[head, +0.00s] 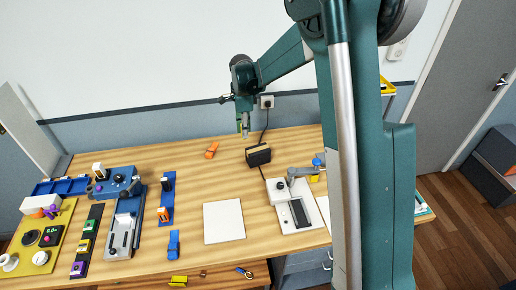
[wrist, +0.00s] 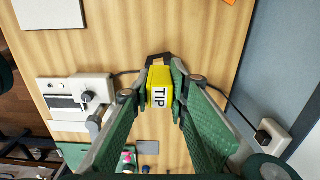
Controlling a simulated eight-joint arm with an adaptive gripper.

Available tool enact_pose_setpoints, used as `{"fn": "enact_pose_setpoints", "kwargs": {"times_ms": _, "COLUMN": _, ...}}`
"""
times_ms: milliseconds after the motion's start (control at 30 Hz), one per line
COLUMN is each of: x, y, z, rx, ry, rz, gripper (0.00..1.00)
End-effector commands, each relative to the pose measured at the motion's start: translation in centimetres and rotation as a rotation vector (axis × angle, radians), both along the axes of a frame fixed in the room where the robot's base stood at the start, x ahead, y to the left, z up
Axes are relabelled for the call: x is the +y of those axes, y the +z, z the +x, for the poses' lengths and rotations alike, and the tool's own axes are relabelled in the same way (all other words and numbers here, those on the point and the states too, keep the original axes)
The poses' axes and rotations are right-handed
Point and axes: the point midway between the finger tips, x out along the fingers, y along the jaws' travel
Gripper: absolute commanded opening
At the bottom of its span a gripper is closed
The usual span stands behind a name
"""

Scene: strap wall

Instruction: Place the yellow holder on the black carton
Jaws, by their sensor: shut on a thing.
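The yellow holder (wrist: 160,78) with a white "TIP" label is between the fingertips of my gripper (wrist: 160,90) in the wrist view, and the gripper is shut on it. In the head view my gripper (head: 243,127) hangs over the back of the table, above and slightly left of the black carton (head: 258,155). The holder is barely visible there. The carton lies on the wooden table near its back edge. In the wrist view the carton (wrist: 157,59) shows only as a dark edge behind the holder, which hides most of it. The holder appears apart from the carton.
A white machine (head: 294,208) with a grey arm stands in front of the carton. A cable runs from the carton area to a wall socket (head: 266,101). An orange piece (head: 211,150) lies to the left. A white sheet (head: 224,221) lies in front. Blue devices stand further left.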

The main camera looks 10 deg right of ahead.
Motion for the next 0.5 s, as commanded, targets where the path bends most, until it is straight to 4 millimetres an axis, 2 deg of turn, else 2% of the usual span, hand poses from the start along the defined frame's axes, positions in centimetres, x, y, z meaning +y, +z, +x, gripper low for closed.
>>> {"fn": "enact_pose_setpoints", "kwargs": {"times_ms": 33, "x": -1.4, "y": 0.4, "z": 0.2, "rx": 0.0, "ry": -0.004, "rz": 0.0, "gripper": 0.04}}
{"fn": "enact_pose_setpoints", "kwargs": {"times_ms": 200, "x": -4.5, "y": 0.9, "z": 0.7, "rx": 0.0, "ry": -0.002, "rz": 0.0, "gripper": 0.04}}
{"fn": "enact_pose_setpoints", "kwargs": {"times_ms": 333, "x": -5.7, "y": 1.1, "z": 0.8, "rx": 0.0, "ry": -0.001, "rz": 0.0, "gripper": 0.04}}
{"fn": "enact_pose_setpoints", "kwargs": {"times_ms": 500, "x": -6.2, "y": 1.1, "z": 0.9, "rx": 0.0, "ry": 0.0, "rz": 0.0, "gripper": 0.04}}
